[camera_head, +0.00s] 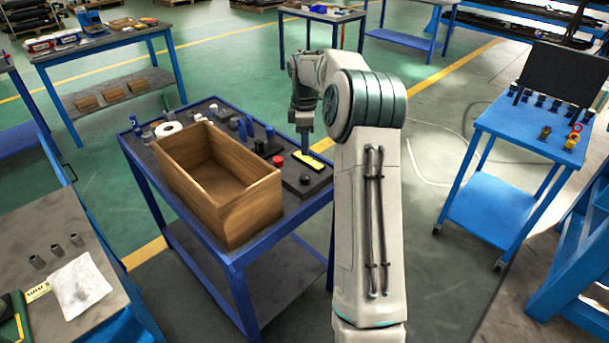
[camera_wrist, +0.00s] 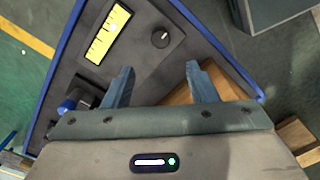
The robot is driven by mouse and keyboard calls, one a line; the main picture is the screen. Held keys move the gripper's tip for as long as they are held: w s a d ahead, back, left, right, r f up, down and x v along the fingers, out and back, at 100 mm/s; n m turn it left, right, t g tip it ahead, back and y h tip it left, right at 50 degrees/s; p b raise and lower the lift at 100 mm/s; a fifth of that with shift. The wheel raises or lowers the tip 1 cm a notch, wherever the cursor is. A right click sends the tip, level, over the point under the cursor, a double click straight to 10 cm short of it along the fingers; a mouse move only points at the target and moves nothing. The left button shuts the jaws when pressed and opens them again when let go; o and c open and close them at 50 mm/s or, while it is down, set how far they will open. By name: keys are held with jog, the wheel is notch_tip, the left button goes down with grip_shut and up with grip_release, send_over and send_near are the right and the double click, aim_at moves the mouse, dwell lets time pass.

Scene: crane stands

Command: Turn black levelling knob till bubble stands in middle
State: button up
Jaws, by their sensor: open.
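The black levelling knob (camera_head: 305,181) sits on a dark base plate (camera_head: 318,185) at the right end of the blue-framed table. In the wrist view the knob (camera_wrist: 160,39) is round with a light mark on top. Beside it lies the yellow level vial (camera_wrist: 108,35) with dark graduation lines; it also shows in the head view (camera_head: 313,158).
An open wooden box (camera_head: 215,215) fills the table's near side. A red-topped thing (camera_head: 278,161), a white roll (camera_head: 168,129) and several small items stand along the table. A blue table (camera_head: 530,130) with a dark panel stands to the right, apart, with floor between.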

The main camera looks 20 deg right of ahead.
aim_at(305, 176)
notch_tip(305, 176, down, 13)
jog(key=shift+r, duration=0.15)
jog(key=c, duration=1)
